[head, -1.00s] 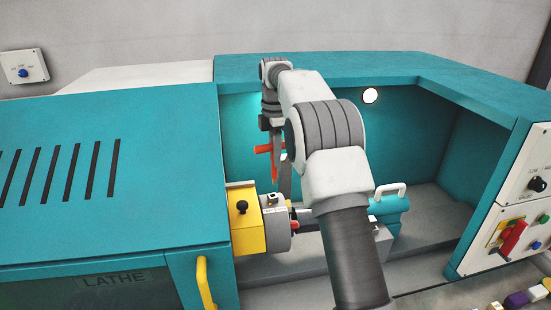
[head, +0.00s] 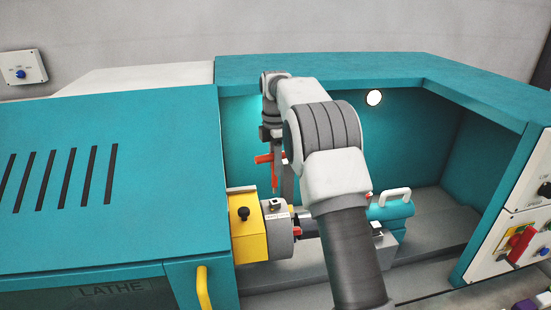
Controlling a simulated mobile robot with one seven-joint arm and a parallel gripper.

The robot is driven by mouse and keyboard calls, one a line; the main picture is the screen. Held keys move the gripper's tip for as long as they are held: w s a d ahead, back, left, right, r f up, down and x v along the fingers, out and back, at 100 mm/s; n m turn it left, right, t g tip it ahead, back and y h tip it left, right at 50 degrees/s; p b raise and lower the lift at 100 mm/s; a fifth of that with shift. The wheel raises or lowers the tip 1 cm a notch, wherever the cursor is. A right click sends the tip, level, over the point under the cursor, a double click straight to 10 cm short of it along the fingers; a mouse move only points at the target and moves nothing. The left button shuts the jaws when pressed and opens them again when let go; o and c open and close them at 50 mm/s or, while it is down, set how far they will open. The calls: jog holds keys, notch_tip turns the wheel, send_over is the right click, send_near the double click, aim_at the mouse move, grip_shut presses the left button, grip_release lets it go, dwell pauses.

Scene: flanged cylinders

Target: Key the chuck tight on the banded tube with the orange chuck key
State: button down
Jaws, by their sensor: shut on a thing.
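My gripper (head: 271,138) points down inside the lathe bay and is shut on the orange chuck key (head: 265,158). The key's crossbar sticks out to the left and its shank hangs down to just above the chuck. A small gap seems to show between the shank's tip and the chuck. The grey chuck (head: 281,238) sits beside the yellow headstock block, with a small dark-and-white socket mark on top.
The yellow block (head: 243,241) with a black knob stands left of the chuck. A teal tailstock (head: 392,209) with a white handle is to the right, partly behind my arm. The teal lathe cover (head: 110,215) bounds the left; a control panel (head: 522,240) is at the right.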

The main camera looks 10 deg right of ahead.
aim_at(276, 186)
jog(key=shift+f, duration=0.8)
jog(key=shift+p, duration=0.3)
dwell(0.3)
jog(key=shift+f+b, duration=0.85)
jog(key=shift+f, duration=0.9)
dwell(1.4)
jog(key=shift+f+m, duration=0.15)
jog(key=shift+m, duration=2.35)
jog(key=shift+r+p, duration=0.9)
jog(key=shift+r, duration=2.7)
